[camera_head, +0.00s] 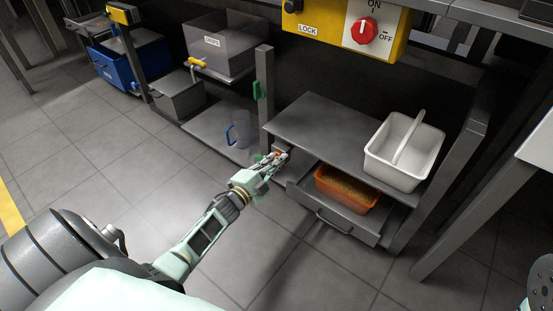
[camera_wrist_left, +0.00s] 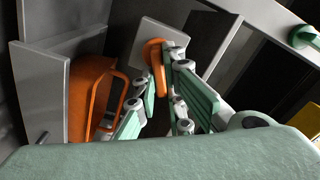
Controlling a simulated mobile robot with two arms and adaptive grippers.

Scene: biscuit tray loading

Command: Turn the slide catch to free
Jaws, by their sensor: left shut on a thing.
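The slide catch is a small orange lever on a grey plate (camera_wrist_left: 165,40) beside the pulled-out drawer. In the left wrist view the orange lever (camera_wrist_left: 154,57) stands between the fingertips; in the head view only a bit of orange (camera_head: 277,153) shows past the fingers. My left gripper (camera_head: 268,163) is shut on the lever, at the left front corner of the low shelf unit. In the left wrist view its fingers (camera_wrist_left: 160,84) sit on either side of the lever. My right gripper is out of view.
The open drawer (camera_head: 325,220) holds an orange tub (camera_head: 347,202) with grainy contents. A white handled basket (camera_head: 410,163) stands on the shelf top (camera_head: 312,127). A grey post (camera_head: 264,85) rises near my left gripper. A yellow switch box (camera_head: 325,22) hangs above.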

